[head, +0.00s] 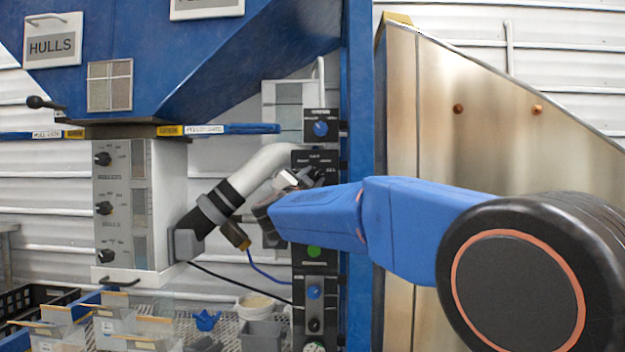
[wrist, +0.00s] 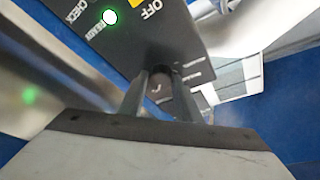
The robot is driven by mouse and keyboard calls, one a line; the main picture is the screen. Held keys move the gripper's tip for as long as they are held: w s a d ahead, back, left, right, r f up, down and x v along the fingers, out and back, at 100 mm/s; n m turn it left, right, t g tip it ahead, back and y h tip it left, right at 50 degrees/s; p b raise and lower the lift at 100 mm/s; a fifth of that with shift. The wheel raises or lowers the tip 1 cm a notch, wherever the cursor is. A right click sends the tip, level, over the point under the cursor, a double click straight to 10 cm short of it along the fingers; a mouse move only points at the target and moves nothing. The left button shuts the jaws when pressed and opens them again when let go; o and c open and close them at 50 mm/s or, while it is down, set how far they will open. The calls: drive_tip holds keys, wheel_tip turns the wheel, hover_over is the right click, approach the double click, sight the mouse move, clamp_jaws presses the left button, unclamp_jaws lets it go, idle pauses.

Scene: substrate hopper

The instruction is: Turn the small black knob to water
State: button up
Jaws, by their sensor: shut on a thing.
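My gripper (wrist: 160,92) is shut on a small black knob (wrist: 163,88) on a black control panel (wrist: 130,30). The fingers stand on either side of the knob, and part of a pale mark shows on its face. Short pale label lines lie to the right of the knob, too blurred to read, so I cannot tell which setting it points to. In the head view my gripper (head: 290,185) is at the upper part of the black panel (head: 315,160), and it hides the knob there.
A blue knob (head: 321,128) sits above and another blue knob (head: 314,291) below, with a green button (head: 313,251) between. A pale pipe (head: 270,165) with a black sleeve runs close to my gripper on the left. A panel with three black knobs (head: 104,208) stands farther left.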

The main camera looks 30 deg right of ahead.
idle(0.3)
drive_tip(key=o, duration=1.1)
drive_tip(key=shift+c, duration=0.2)
drive_tip(key=shift+a, duration=0.1)
drive_tip(key=v, duration=1.7)
drive_tip(key=shift+s+a, duration=0.1)
drive_tip(key=shift+s, duration=0.05)
